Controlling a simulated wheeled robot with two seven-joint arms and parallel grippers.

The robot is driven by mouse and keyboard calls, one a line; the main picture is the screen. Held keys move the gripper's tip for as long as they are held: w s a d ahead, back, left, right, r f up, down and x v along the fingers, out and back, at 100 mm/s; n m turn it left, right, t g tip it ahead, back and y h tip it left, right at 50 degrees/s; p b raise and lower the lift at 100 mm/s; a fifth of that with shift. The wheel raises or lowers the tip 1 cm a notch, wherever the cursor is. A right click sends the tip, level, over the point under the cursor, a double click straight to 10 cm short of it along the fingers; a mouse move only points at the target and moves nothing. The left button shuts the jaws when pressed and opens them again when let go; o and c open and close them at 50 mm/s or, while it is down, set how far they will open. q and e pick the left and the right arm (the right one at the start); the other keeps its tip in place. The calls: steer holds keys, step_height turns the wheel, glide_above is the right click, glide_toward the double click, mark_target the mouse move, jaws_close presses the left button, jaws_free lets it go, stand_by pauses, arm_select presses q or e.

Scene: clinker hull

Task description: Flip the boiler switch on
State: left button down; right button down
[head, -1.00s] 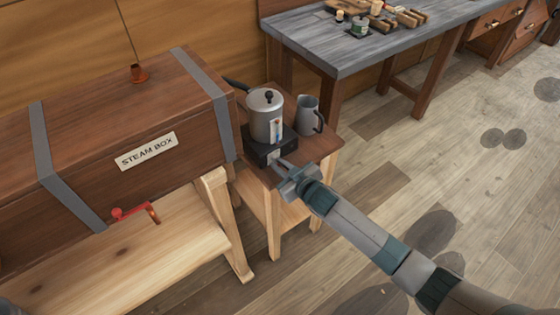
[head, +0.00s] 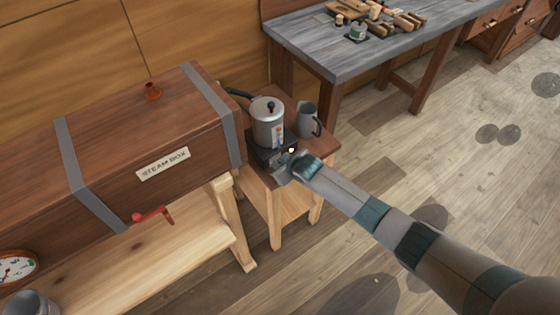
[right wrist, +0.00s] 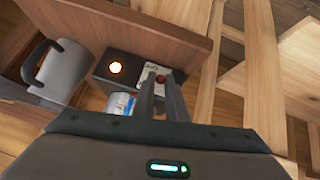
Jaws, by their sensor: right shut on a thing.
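The boiler (head: 268,122) is a grey metal pot with a black knob on its lid. It stands on a black base (head: 262,153) on a small wooden stand. The lamp also shows as a bright dot in the head view (head: 291,150). My right gripper (head: 283,166) is at the base's front, its fingers (right wrist: 163,84) shut on the switch, partly hiding it. My left gripper is not in view.
A grey jug (head: 308,120) stands close right of the boiler on the stand (head: 318,160). The wooden steam box (head: 150,145), with a red-handled valve (head: 152,215), is to the left. A grey workbench (head: 370,50) with tools is behind. The floor at right is open.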

stand_by(0.3)
steer(key=c, duration=1.9)
jaws_free()
steer(key=shift+r, duration=0.15)
steer(key=b+v, duration=0.2)
steer(key=v, duration=1.5)
steer(key=shift+r+b, duration=0.25)
steer(key=shift+b, duration=0.05)
steer(key=shift+w+a, duration=0.1)
steer(key=shift+a, duration=0.05)
